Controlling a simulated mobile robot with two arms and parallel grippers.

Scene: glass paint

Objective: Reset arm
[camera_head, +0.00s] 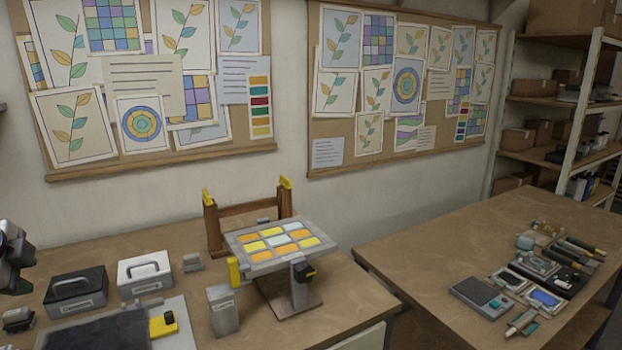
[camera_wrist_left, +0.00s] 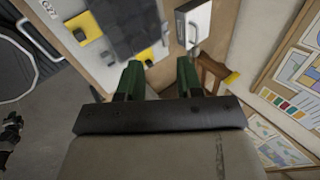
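My left gripper (camera_wrist_left: 160,78) shows in the left wrist view with its two green fingers apart and nothing between them. Part of my left arm's dark end (camera_head: 14,258) shows at the left edge of the head view, above the left table; its fingers are not clear there. A dark jointed part at the left edge of the wrist view may belong to my right arm, but its fingers cannot be made out.
The left table holds a black case (camera_head: 76,291), a white case (camera_head: 145,273), a dark pad (camera_head: 105,332), a grey box (camera_head: 223,311) and a tilted panel of coloured tiles (camera_head: 279,243) on a stand. The right table (camera_head: 415,250) has tools at its right and bare wood at its left.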

